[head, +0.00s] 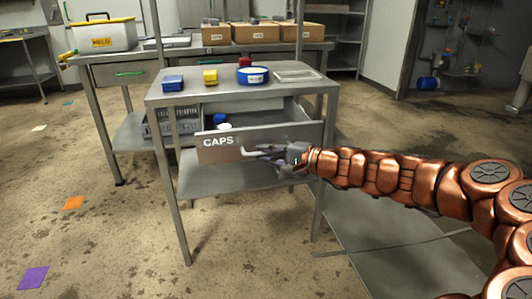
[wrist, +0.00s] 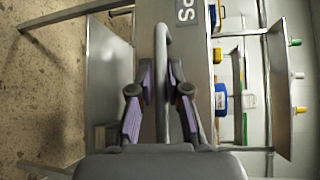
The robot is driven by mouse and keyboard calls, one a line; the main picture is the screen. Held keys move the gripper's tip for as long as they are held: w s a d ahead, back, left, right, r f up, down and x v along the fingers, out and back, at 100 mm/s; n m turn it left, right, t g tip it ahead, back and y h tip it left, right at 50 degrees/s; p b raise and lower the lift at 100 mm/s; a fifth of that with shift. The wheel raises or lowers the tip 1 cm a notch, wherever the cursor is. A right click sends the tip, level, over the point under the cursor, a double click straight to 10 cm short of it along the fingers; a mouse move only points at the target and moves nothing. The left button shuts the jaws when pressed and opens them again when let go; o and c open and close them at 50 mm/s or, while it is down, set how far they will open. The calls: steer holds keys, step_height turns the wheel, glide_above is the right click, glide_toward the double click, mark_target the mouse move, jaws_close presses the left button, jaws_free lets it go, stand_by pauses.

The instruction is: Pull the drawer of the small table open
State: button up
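The small metal table (head: 215,92) stands in the middle of the head view. Its drawer front (head: 215,153), marked CAPS, stands out from the table, and part of the drawer's inside shows behind it. A blue item and a white item show in there. The grey bar handle (wrist: 162,45) runs between my fingers in the wrist view. My gripper (head: 268,153) is at the drawer front in the head view; in the wrist view (wrist: 162,85) its purple-padded fingers close in on both sides of the handle. Exact finger contact is hard to see.
A blue box (head: 173,84), a yellow box (head: 210,77), a blue round container (head: 252,75) and a shallow tray (head: 298,76) are on the tabletop. A lower shelf (head: 225,180) lies under the drawer. The floor (head: 110,225) at front left is clear except for coloured patches.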

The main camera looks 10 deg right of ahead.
steer(key=o, duration=0.3)
steer(key=shift+o, duration=0.2)
steer(key=v, duration=1.2)
stand_by(0.5)
steer(key=s+a+r+n+g+h+p, duration=0.1)
steer(key=s+a+r+n+g+p, duration=0.35)
steer(key=s+a+p, duration=0.35)
steer(key=s+a+r+n+g+h+p, duration=0.2)
steer(key=s+a+r+n+g+p, duration=0.15)
steer(key=s+a+r+p, duration=0.55)
steer(key=s+d+r+n+g+h+p, duration=0.1)
steer(key=s+d+r+g+h+p, duration=0.1)
steer(key=s+d+r+h+p, duration=0.2)
steer(key=s+d+r+n+g+h+p, duration=0.1)
steer(key=s+d+r+h+p, duration=0.4)
steer(key=s+d+p, duration=0.5)
steer(key=s+r+g+p, duration=0.1)
steer(key=s+p, duration=0.2)
steer(key=p, duration=0.5)
steer(key=shift+r+g, duration=0.3)
